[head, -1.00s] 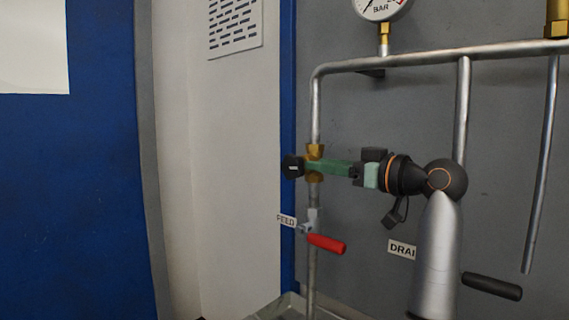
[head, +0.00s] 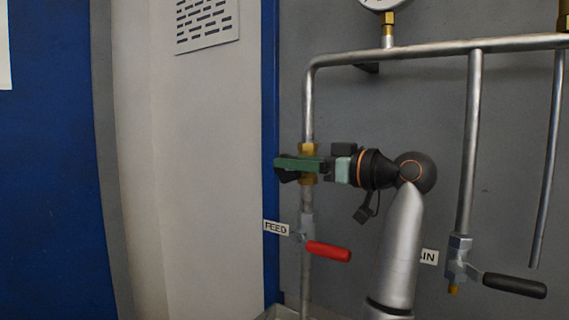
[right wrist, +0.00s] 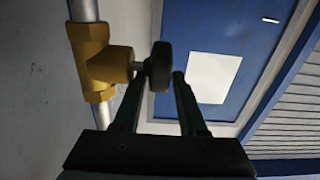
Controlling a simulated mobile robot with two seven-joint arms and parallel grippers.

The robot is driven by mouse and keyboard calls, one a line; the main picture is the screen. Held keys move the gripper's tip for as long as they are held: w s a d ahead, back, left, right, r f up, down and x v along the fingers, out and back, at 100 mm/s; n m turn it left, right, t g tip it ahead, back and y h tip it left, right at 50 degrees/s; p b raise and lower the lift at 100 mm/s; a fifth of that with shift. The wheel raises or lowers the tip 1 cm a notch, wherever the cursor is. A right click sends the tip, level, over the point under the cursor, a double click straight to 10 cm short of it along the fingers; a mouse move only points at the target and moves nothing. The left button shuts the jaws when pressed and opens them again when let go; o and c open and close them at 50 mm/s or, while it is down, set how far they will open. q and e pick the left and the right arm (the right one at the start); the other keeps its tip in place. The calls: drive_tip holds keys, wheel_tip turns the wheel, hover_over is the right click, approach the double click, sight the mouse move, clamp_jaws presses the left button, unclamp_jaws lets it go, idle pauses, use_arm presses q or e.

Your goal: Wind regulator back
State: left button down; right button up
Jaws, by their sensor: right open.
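The regulator is a brass fitting (head: 308,149) on the left vertical pipe, with a dark round knob on its side. The right wrist view shows its brass body (right wrist: 100,62) and the black knob (right wrist: 160,66) on a short stem. My right gripper (head: 279,168) reaches in from the right, in front of the brass body. In the head view its green finger hides most of the knob. In the right wrist view my right gripper (right wrist: 158,78) is open, with the knob between its fingertips; I cannot tell whether either finger touches it. My left gripper is not in view.
Below the regulator are a FEED label (head: 276,228) and a red-handled valve (head: 328,251). A black-handled valve (head: 514,285) is at the lower right. A gauge (head: 385,3) sits above the horizontal pipe (head: 430,52).

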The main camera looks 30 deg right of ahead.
drive_tip(key=shift+c, duration=0.2)
clamp_jaws()
idle(0.4)
